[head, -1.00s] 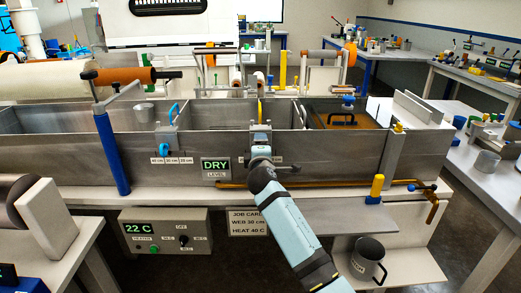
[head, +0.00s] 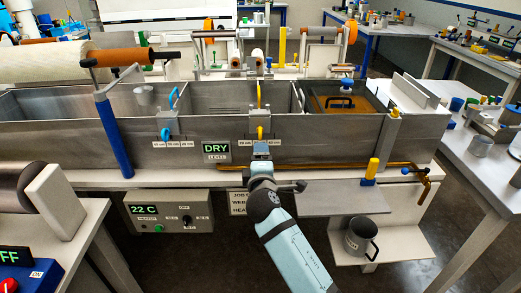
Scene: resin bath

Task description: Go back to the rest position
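My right gripper (head: 261,148), on the pale blue arm that comes up from the lower right, is in front of the steel bath's front wall (head: 330,150). It is just below a small yellow handle (head: 260,132) on that wall, beside the DRY level display (head: 216,152). I see the gripper from behind and it is small, so I cannot tell whether its fingers are open or touching the handle. No held object shows. My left gripper is not in view.
A yellow pipe (head: 340,166) runs along the bath's lower front. A blue post (head: 112,135) carries an orange-brown roller at left. A heater box (head: 170,212) reads 22 C. Dark floor lies open below.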

